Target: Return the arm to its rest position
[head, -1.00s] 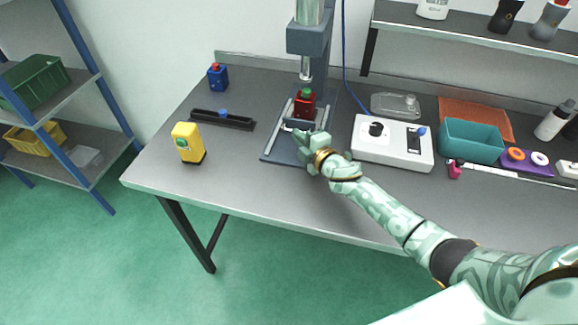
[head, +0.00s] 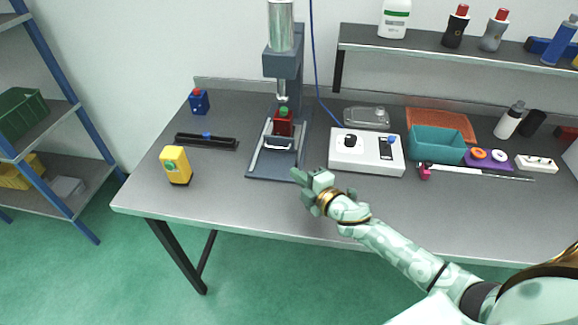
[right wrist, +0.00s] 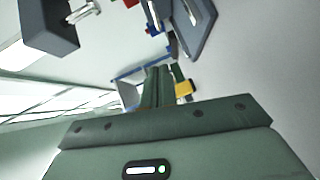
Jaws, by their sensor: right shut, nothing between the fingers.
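My right gripper (head: 299,184) is in the head view, over the front part of the bench, just in front of the press base. It is shut and holds nothing; its fingers (right wrist: 158,87) also show close together in the right wrist view. The arm press (head: 283,65) stands at the back of the bench, with a red block with a green top (head: 284,123) under its ram. The gripper is apart from the press and the block. My left gripper is not in view.
The grey bench (head: 240,205) is clear in front. A yellow device (head: 175,166), a black rail (head: 206,141) and a blue block (head: 199,102) lie left of the press. A white control box (head: 367,152) and teal bin (head: 437,144) stand right. A shelf (head: 450,62) hangs above.

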